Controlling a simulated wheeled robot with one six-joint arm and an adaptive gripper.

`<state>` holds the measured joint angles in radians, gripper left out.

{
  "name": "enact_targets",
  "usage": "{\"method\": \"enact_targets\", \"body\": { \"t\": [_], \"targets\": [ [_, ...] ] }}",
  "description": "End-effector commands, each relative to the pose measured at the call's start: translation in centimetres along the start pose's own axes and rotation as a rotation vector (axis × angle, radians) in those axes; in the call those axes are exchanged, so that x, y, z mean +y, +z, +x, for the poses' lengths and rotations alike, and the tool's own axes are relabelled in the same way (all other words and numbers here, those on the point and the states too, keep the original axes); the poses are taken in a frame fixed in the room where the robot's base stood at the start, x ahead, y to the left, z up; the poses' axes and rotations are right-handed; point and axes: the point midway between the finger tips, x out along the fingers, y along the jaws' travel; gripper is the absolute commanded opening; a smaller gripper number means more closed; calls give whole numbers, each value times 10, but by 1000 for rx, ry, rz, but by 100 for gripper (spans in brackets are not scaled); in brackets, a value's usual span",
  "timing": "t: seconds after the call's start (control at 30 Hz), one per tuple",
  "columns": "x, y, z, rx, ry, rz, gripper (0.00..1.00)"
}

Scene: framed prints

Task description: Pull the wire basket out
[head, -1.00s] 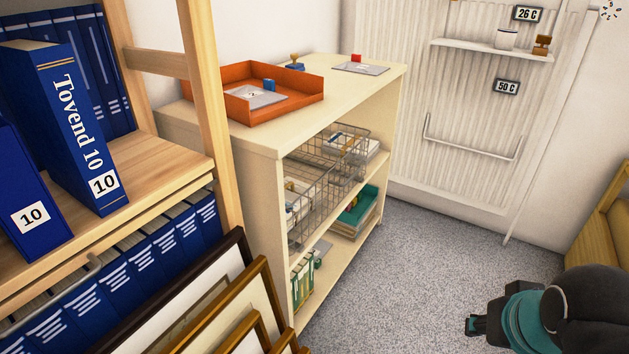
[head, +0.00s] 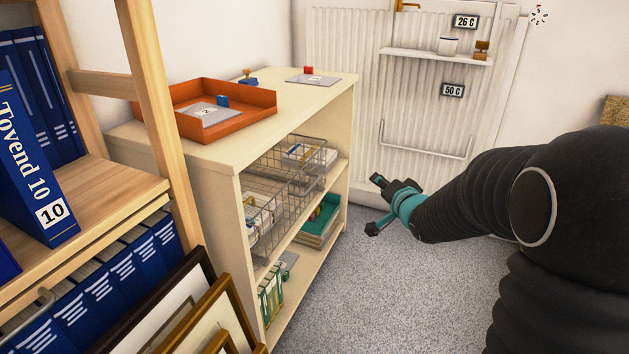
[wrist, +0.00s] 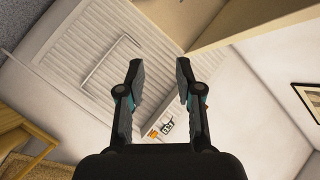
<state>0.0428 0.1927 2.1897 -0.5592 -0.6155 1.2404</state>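Two wire baskets sit side by side on the upper shelf of the cream open-fronted cabinet (head: 228,250). The nearer wire basket (head: 266,222) holds pale items, and the farther wire basket (head: 322,157) holds papers or books. Their wire fronts face the open floor side. My gripper (head: 373,205) is open and empty, to the right of the cabinet and apart from both baskets. In the wrist view my gripper (wrist: 159,67) has its two fingers spread with nothing between them. No basket shows clearly in that view.
An orange tray (head: 240,130) stands on the cabinet top. A teal box (head: 321,222) and green binders (head: 270,295) are on the lower shelf. Framed prints (head: 205,320) lean at the front left beside a wooden bookcase (head: 150,110). Carpet right of the cabinet is clear.

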Motion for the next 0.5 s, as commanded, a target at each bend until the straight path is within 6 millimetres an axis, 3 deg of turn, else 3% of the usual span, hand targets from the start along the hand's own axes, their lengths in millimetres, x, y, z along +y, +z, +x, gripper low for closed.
{"method": "enact_targets", "body": {
  "t": [0.03,0.2,0.33,0.5],
  "targets": [
    [4,11,16,-20,-50,53,35],
    [6,47,54,-109,-254,270,35],
    [11,77,70,-207,-391,445,35],
    [18,106,74,-324,-516,631,35]
  ]
}}
